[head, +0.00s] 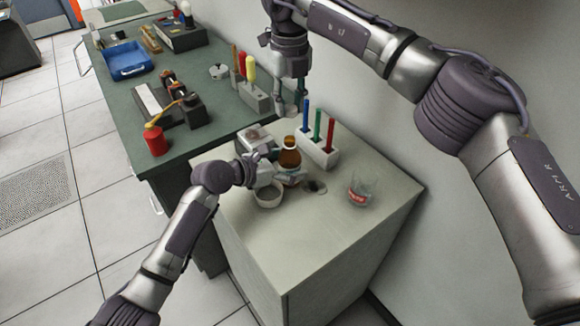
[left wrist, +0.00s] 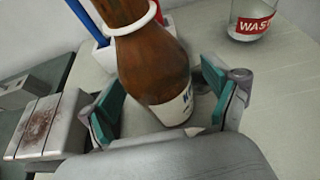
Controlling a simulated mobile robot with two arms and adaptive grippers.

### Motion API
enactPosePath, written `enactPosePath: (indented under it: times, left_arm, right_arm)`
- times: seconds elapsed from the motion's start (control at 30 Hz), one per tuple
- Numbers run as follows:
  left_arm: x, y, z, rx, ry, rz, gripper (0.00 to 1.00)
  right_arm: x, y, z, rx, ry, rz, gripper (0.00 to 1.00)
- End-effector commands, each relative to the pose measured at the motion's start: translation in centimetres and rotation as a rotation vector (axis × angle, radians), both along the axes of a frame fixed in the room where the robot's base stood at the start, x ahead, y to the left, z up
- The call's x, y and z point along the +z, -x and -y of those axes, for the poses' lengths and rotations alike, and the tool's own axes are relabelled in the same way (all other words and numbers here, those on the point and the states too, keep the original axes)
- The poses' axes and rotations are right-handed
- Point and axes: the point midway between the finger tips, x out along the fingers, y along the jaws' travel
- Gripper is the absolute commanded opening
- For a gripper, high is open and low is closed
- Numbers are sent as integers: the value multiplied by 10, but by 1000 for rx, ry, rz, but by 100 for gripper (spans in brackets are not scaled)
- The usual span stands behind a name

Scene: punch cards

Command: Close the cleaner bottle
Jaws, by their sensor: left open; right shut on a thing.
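The brown cleaner bottle (head: 290,158) stands upright on the pale cabinet top, with a white label low on its body. In the left wrist view the bottle (left wrist: 152,62) has a white ring around its neck; its top is cut off by the frame. My left gripper (head: 270,172) is open beside the bottle. Its teal pads (left wrist: 160,98) stand on both sides of the bottle's lower body, with a gap visible at the right pad. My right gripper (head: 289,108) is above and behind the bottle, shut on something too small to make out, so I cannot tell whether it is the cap.
A rack (head: 319,153) with blue, green and red sticks stands just behind the bottle. A WASTE glass (head: 360,191) is to the right, and a white bowl (head: 268,195) in front. The cabinet's front right is clear. The green bench (head: 215,125) holds tools and a blue tray (head: 128,62).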

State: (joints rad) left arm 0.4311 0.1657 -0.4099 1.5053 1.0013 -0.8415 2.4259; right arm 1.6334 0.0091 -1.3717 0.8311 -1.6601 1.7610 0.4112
Motion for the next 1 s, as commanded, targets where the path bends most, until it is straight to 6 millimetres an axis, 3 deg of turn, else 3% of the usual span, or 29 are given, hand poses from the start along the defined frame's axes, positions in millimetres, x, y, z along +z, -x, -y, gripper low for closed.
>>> enactPosePath:
  times: [0.37,0.9,1.0]
  left_arm:
    - [-2,-2,3,0,-1,1,88]
    - [-2,-2,3,0,-1,1,0]
    - [-2,-2,3,0,-1,1,0]
  right_arm:
    - [0,0,0,0,0,0,21]
    - [0,0,0,0,0,0,21]
    - [-1,0,0,0,0,0,21]
